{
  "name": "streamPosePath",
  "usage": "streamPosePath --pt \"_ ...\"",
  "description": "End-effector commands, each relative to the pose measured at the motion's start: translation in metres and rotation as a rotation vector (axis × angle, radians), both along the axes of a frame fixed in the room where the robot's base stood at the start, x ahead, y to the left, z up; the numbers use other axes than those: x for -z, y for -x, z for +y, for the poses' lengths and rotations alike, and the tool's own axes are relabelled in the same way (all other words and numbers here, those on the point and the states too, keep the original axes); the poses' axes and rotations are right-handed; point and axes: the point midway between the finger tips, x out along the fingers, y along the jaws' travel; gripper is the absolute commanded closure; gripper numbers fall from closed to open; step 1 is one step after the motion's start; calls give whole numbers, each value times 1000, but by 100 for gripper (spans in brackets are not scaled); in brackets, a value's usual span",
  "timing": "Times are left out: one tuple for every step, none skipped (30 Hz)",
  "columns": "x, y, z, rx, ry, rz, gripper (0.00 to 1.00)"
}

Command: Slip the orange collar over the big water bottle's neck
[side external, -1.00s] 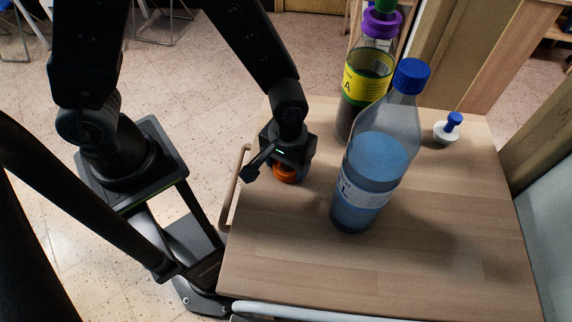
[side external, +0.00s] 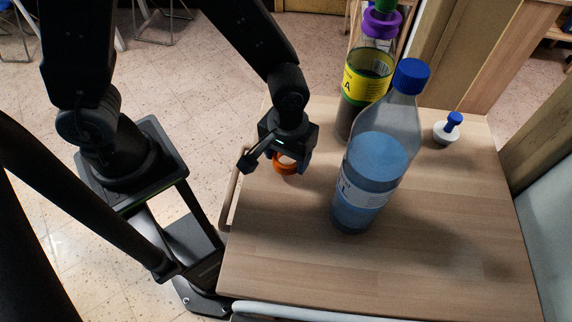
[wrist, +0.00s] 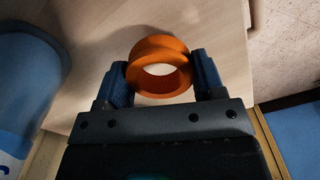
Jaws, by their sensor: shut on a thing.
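The orange collar (side external: 286,163) is a short open ring. In the wrist view the collar (wrist: 160,50) sits between the two blue fingertips of my gripper (wrist: 160,82), which is shut on it from both sides. In the side view my gripper (side external: 283,158) holds the collar low over the left part of the table, left of the big water bottle (side external: 376,150). The big bottle stands upright, has a blue cap and holds blue water. Its lower side shows at the left of the wrist view (wrist: 25,75). Its neck is bare of any ring.
Behind the big bottle stands a smaller bottle (side external: 362,85) with a yellow label and a purple collar on its neck. A small white and blue knob-like object (side external: 448,129) lies at the right back. The wooden table (side external: 285,260) is clear in front.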

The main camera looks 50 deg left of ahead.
Motion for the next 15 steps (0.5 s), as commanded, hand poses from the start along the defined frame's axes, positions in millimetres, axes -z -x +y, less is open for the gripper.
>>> streamPosePath --pt "-1 0 0 0 1 -1 71" --pt "-2 0 0 0 1 -1 71" --pt "-2 0 0 0 1 0 71" --pt "-2 0 0 0 0 0 71" --pt "-2 0 0 0 0 0 71" --pt "-2 0 0 0 0 0 71" --pt "-2 0 0 0 0 0 71" --pt "-2 0 0 0 0 0 71" --pt "-2 0 0 0 1 0 71" --pt "-2 -1 0 0 1 -1 71" --pt "-3 -2 -1 0 1 -1 71" --pt "-5 -4 -2 1 2 -3 71" --pt "-8 -7 -4 2 2 -4 71" --pt "-11 -10 -6 3 3 -4 71" --pt "-17 -16 -10 5 3 -6 71"
